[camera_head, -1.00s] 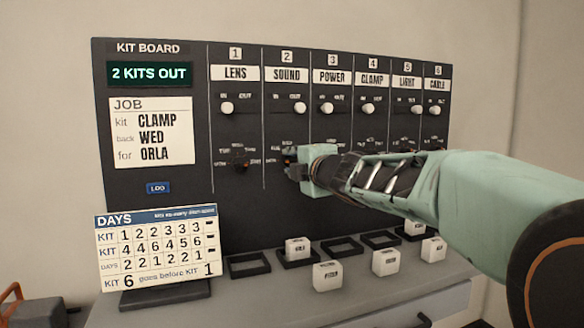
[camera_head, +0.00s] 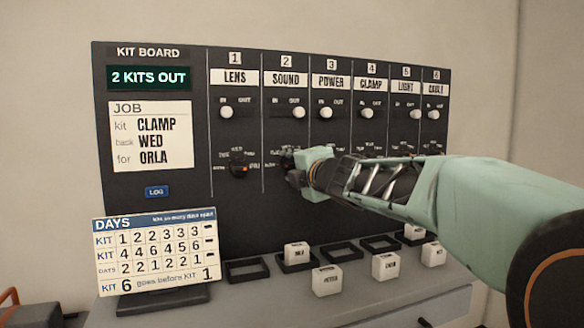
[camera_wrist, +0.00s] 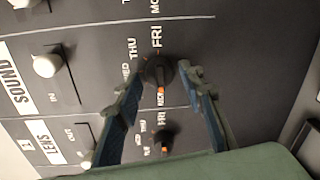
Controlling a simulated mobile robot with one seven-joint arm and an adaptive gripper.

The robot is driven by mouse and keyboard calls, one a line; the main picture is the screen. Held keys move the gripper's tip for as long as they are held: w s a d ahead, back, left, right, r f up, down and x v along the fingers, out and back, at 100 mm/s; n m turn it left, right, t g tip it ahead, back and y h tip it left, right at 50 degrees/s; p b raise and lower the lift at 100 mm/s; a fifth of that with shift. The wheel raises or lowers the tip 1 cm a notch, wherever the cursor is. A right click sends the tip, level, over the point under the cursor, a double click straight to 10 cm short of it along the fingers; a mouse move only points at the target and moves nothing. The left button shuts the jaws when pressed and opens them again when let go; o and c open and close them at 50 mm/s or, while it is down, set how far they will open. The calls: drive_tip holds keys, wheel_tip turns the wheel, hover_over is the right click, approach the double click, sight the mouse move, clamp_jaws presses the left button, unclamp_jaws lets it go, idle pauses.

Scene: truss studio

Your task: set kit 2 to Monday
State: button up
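The kit 2 column, SOUND (camera_head: 286,78), is second from the left on the dark kit board. Its round black day dial (camera_wrist: 158,70) has an orange pointer facing down in the wrist view, which is the board's left side. Letters by the pointer tip look like MON but are partly covered. THU and FRI show clearly beside the dial. My gripper (camera_wrist: 162,74) has one finger on each side of this dial, very close to it. I cannot tell whether both fingers touch it. In the head view my gripper (camera_head: 298,170) hides most of the dial.
The kit 1 LENS dial (camera_head: 238,169) is close on the left. White IN/OUT knobs, such as the SOUND one (camera_head: 299,112), sit above. A DAYS card (camera_head: 155,255) stands at lower left. White blocks (camera_head: 327,281) and dark trays (camera_head: 249,270) lie on the ledge below.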

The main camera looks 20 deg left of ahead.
idle(0.3)
drive_tip(key=shift+v, duration=3.8)
drive_tip(key=shift+a+r, duration=0.1)
